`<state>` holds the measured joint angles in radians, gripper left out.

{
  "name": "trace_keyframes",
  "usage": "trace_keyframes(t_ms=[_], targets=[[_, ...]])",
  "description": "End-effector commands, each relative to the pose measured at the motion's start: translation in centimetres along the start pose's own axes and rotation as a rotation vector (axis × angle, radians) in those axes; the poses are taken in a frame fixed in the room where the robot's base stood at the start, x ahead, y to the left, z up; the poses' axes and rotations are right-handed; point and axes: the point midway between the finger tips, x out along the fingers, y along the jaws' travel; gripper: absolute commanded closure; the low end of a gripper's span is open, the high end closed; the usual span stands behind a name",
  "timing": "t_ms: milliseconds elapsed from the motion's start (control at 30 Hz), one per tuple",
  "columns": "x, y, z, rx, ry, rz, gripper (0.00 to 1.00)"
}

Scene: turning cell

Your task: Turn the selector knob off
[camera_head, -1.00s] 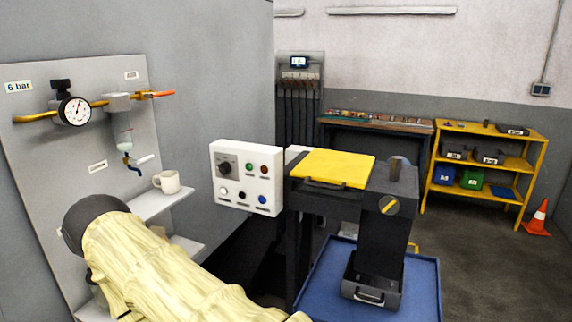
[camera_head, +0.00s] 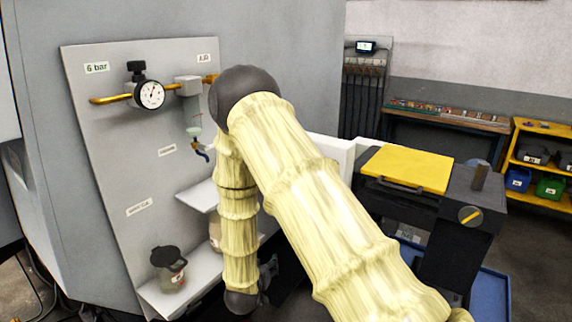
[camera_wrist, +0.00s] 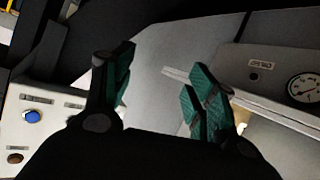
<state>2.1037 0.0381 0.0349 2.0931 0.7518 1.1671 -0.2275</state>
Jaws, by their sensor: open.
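The white control box (camera_head: 335,150) is mostly hidden behind my arm in the head view, and its selector knob does not show there. In the wrist view part of a white panel (camera_wrist: 45,133) is at the left, with a blue button (camera_wrist: 33,116) and a small dark brownish part; no selector knob can be made out on it. My gripper (camera_wrist: 158,92) is open and empty, its green pads apart, with the panel off to the left. In the head view my gripper (camera_head: 266,280) is partly hidden below my forearm.
A grey board carries a pressure gauge (camera_head: 150,94) and shelves with a dark-lidded jar (camera_head: 169,266). A dark machine with a yellow cover (camera_head: 407,169) and a yellow-marked round dial (camera_head: 469,215) stands right of my arm. A yellow rack (camera_head: 540,130) is far right.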

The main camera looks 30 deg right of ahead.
Motion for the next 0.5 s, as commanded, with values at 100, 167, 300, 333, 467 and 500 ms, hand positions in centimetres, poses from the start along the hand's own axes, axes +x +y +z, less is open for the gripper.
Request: trace_keyframes(t_ms=[100,167,300,333,467,500], targets=[[0.6,0.4,-11.0,0.126,0.176,0.148,0.43],[0.3,1.0,-15.6,0.183,0.244,0.224,0.43],[-1.2,2.7,-23.4,0.294,0.347,0.374,0.43],[-1.6,3.0,-24.6,0.312,0.36,0.4,0.43],[-2.8,3.9,-27.9,0.368,0.396,0.477,0.43],[-3.0,4.1,-28.4,0.376,0.401,0.489,0.43]])
